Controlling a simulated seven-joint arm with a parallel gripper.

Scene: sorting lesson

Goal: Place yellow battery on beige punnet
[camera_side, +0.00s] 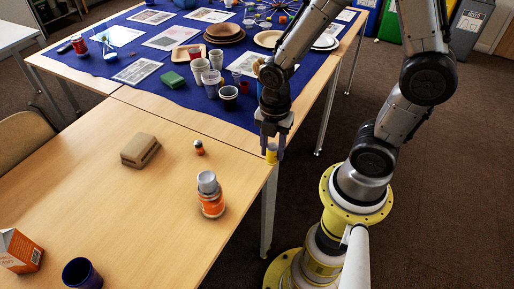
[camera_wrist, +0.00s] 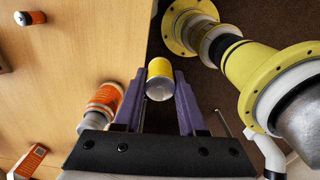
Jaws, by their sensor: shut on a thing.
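My gripper (camera_side: 271,148) is shut on the yellow battery (camera_side: 272,154), holding it by the table's right edge. In the wrist view the battery (camera_wrist: 159,80) sits between the two purple fingers (camera_wrist: 159,90), its silver end toward the camera.
Several cups (camera_side: 211,80) and brown plates (camera_side: 224,32) crowd the blue cloth.

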